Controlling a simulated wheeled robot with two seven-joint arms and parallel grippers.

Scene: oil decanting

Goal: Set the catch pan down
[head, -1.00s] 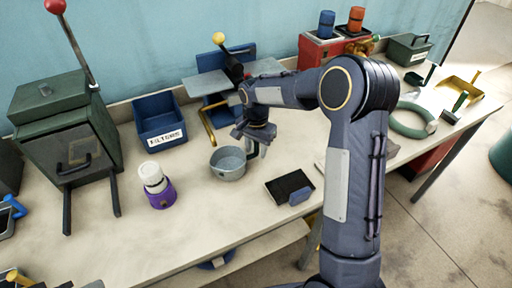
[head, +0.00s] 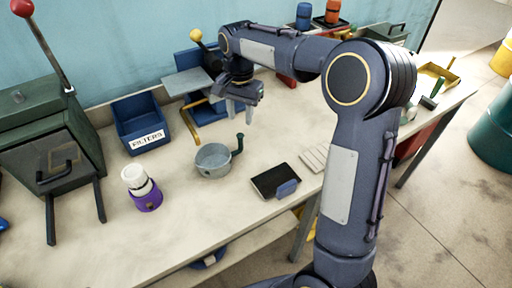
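The catch pan (head: 213,162), a round grey metal pan with an upright dark handle (head: 238,145) on its right side, sits level on the bench top. My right gripper (head: 239,114) is above and behind the handle, pointing down. Its two fingers are apart with nothing between them, and it is clear of the pan. My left gripper is not in view.
On the bench (head: 180,212) are a white-and-purple container (head: 142,188), a dark tray (head: 274,181), a blue FILTERS bin (head: 139,122) and a green lever press (head: 45,140). A yellow-knobbed lever stand (head: 195,85) is close behind my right gripper. Bench between pan and container is clear.

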